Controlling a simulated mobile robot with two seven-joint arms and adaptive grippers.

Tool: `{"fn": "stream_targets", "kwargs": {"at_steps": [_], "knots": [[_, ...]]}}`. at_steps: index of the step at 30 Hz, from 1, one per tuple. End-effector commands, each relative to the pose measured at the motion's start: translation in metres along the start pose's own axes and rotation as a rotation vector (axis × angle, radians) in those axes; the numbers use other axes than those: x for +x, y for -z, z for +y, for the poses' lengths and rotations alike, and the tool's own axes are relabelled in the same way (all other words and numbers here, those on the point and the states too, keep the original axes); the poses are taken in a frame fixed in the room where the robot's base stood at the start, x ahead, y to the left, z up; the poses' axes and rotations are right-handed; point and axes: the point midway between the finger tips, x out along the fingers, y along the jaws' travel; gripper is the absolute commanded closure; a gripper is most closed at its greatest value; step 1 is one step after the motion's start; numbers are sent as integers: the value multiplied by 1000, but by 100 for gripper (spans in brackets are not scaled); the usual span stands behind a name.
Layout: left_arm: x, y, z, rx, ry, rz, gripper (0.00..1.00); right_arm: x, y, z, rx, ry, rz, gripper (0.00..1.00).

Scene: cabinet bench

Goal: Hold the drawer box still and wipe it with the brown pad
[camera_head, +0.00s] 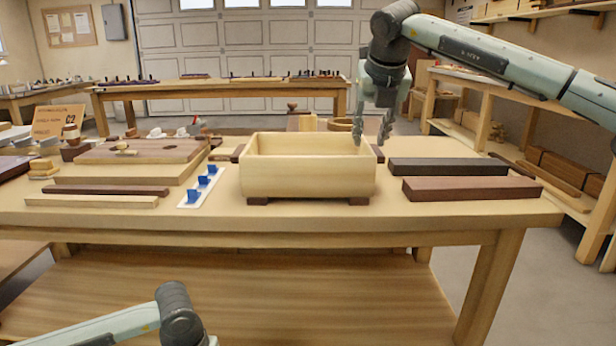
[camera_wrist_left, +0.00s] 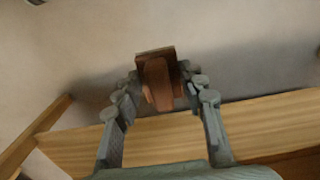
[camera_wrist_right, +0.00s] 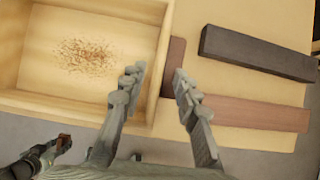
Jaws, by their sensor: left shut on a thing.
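The drawer box (camera_head: 308,181), pale wood and open on top, sits upright on dark feet at the bench's middle. Its floor shows in the right wrist view (camera_wrist_right: 30,30), with a patch of brown crumbs (camera_wrist_right: 84,56). My right gripper (camera_head: 371,132) is open and empty at the box's right wall; its fingers stand apart in its wrist view (camera_wrist_right: 157,78). Contact with the wall is unclear. My left gripper (camera_wrist_left: 157,88) is shut on the brown pad (camera_wrist_left: 156,72), low in front of the bench. The pad also shows in the right wrist view (camera_wrist_right: 63,142).
Dark grey (camera_head: 447,167) and reddish-brown (camera_head: 470,189) bars lie right of the box. A white strip with blue pieces (camera_head: 201,187) lies left of it, beside wooden boards (camera_head: 140,151). The bench's front edge (camera_head: 300,224) lies before the box.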

Motion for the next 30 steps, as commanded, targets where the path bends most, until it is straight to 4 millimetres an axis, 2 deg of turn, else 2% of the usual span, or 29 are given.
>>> {"fn": "stream_targets", "kwargs": {"at_steps": [21, 30], "knots": [[0, 0, 0, 0, 0, 0, 97, -61, -37, 1, 0, -1, 0, 69], [0, 0, 0, 0, 0, 0, 97, -66, -40, 0, 0, -1, 1, 69]]}}
